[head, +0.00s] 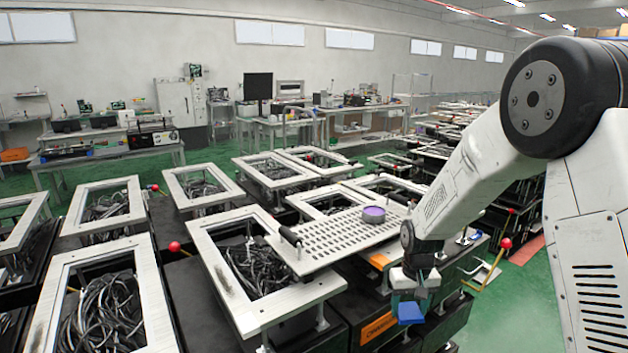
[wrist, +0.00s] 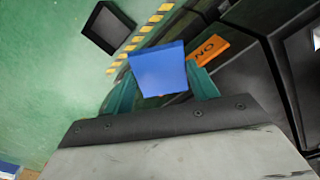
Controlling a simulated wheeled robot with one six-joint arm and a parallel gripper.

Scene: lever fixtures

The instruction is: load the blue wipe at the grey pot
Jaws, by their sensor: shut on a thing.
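The blue wipe (head: 410,313) is a flat blue block held at the lower end of my gripper (head: 411,298), beside the black fixture base with an orange label. In the wrist view the blue wipe (wrist: 158,70) sits between the two green fingers of my gripper (wrist: 160,84), which are shut on it. It hangs clear of the surfaces around it.
A perforated plate (head: 340,237) with a purple round piece (head: 373,214) lies left of my gripper. Framed fixtures with cables (head: 262,270) and red-knobbed levers (head: 174,247) crowd the left. An orange label (wrist: 208,50) and a dark box (wrist: 107,27) show in the wrist view.

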